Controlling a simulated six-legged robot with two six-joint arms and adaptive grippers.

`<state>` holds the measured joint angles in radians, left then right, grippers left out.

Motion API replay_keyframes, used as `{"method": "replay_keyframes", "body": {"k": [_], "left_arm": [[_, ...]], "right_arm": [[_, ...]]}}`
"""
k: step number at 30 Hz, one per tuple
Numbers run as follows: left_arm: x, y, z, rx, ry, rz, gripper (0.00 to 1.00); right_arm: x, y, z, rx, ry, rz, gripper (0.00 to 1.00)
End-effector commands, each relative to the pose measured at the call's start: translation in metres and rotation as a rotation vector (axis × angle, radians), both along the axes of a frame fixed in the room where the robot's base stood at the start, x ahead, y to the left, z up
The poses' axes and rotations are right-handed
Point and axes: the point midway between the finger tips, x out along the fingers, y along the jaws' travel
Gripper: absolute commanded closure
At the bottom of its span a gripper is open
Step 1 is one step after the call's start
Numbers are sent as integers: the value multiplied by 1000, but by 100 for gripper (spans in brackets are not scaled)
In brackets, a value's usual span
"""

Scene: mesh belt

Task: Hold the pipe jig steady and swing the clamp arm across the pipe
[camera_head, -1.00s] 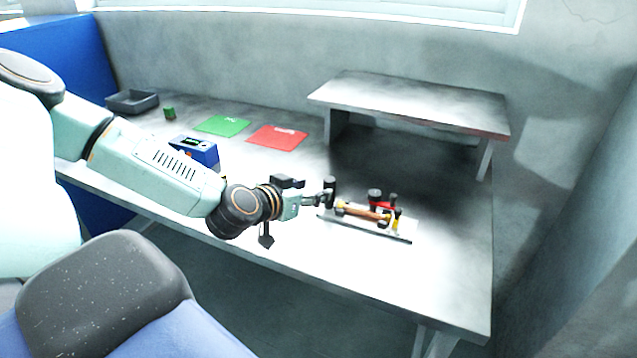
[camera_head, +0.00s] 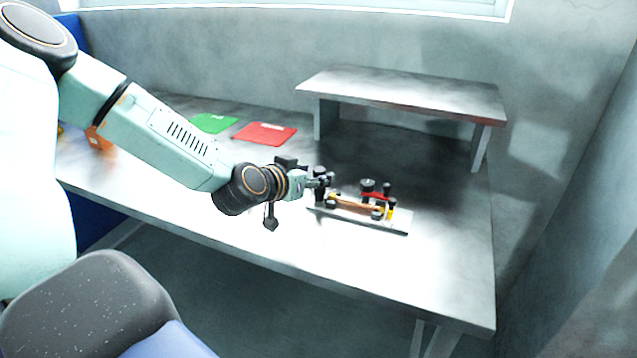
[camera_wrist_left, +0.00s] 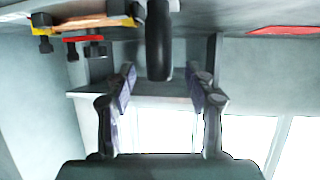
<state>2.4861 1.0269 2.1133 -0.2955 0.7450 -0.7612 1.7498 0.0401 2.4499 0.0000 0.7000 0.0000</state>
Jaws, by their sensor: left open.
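The pipe jig (camera_head: 345,215) is a light plate on the table, with a copper-coloured pipe (camera_head: 358,204) lying along it in holders. The red clamp arm (camera_head: 374,195) shows behind the pipe, near a black knob; its exact angle is too small to tell. A black upright post (camera_head: 319,173) stands at the jig's left end. My left gripper (camera_head: 326,181) is open at this post. In the left wrist view the post (camera_wrist_left: 159,40) shows in line with the gap between the spread fingers (camera_wrist_left: 160,85); I cannot tell whether they touch it. My right gripper is out of view.
A grey raised shelf (camera_head: 400,95) stands behind the jig. A red mat (camera_head: 265,133) and a green mat (camera_head: 213,123) lie at the back left. An orange object (camera_head: 99,138) is partly hidden by my left arm. The table is clear in front and right of the jig.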

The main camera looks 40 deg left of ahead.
Motion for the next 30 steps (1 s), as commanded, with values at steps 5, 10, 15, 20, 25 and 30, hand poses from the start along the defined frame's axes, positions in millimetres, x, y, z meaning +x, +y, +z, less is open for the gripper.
{"method": "replay_keyframes", "body": {"k": [5,10,15,20,25,30], "left_arm": [[16,1,-9,5,1,-2,46],[23,1,-10,2,1,-2,46],[25,1,-10,0,1,-1,46],[25,1,-10,0,1,-1,46],[25,1,-10,0,1,0,59],[25,1,-10,0,1,0,74]], "right_arm": [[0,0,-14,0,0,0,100],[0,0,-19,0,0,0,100],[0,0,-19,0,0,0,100],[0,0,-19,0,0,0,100],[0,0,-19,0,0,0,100],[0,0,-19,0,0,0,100]]}}
